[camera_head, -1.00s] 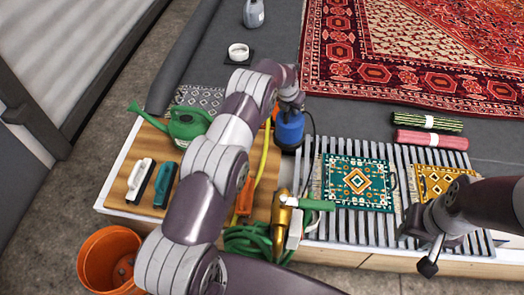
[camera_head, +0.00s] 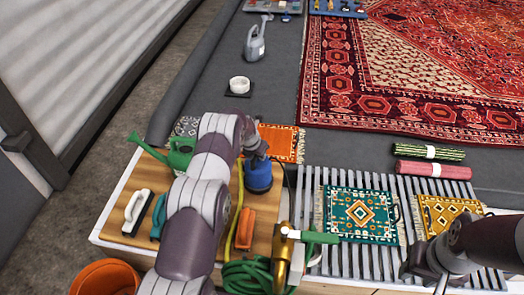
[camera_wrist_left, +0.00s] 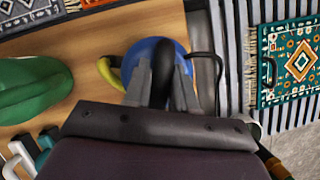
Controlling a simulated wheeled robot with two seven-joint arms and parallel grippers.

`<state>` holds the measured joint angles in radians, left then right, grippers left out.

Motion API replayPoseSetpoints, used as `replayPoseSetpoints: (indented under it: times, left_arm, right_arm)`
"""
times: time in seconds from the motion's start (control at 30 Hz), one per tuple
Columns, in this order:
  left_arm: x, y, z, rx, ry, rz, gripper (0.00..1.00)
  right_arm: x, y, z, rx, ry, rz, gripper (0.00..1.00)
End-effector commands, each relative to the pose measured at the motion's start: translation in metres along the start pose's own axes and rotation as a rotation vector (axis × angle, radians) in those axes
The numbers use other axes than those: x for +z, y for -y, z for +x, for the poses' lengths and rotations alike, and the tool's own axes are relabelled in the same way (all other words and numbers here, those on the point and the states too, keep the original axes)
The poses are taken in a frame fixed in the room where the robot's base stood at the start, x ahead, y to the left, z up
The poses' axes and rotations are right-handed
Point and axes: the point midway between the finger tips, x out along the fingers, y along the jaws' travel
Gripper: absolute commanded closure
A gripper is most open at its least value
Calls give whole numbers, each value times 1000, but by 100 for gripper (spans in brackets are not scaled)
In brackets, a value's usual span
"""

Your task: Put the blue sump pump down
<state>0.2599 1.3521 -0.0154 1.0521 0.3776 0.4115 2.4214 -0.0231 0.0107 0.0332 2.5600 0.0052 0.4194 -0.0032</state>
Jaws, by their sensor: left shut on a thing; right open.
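The blue sump pump (camera_head: 258,177) hangs from my left gripper (camera_head: 257,154) at the right rear part of the wooden board (camera_head: 158,180). In the left wrist view, the left gripper's fingers (camera_wrist_left: 161,85) are shut around the pump's black handle, with the blue body (camera_wrist_left: 150,47) below. The wrist view looks down on it, so I cannot tell whether its base touches the board. A dark cord runs from it towards the slatted grate (camera_head: 310,205). My right gripper (camera_head: 424,274) is open over the grate's front right, partly hidden by its own arm.
A green watering can (camera_head: 178,155) stands left of my left arm. A yellow tool (camera_head: 240,195), an orange-handled tool (camera_head: 245,228) and a coiled green hose (camera_head: 250,277) lie in front of the pump. An orange patterned mat (camera_head: 283,141) lies behind it. Small rugs (camera_head: 358,215) lie on the grate.

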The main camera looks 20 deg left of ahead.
Motion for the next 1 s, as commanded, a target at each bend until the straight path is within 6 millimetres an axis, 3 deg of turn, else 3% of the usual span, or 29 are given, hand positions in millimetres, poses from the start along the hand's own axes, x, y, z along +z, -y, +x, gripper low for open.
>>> replayPoseSetpoints:
  times: [0.1,0.3,0.33,0.4,0.77,1.0]
  left_arm:
    - [-6,-1,18,2,5,1,100]
    - [-6,0,19,3,5,1,100]
    - [-10,1,21,0,-2,0,68]
    - [-9,1,21,0,-2,0,49]
    - [-8,0,14,0,-1,-1,49]
    - [-6,0,-37,0,0,-2,49]
  right_arm:
    - [1,0,7,0,0,0,57]
    - [1,0,6,0,0,0,57]
    - [1,0,7,0,0,0,57]
    - [1,0,6,0,0,0,57]
    - [0,0,3,0,0,0,57]
    - [-2,0,-15,0,0,0,57]
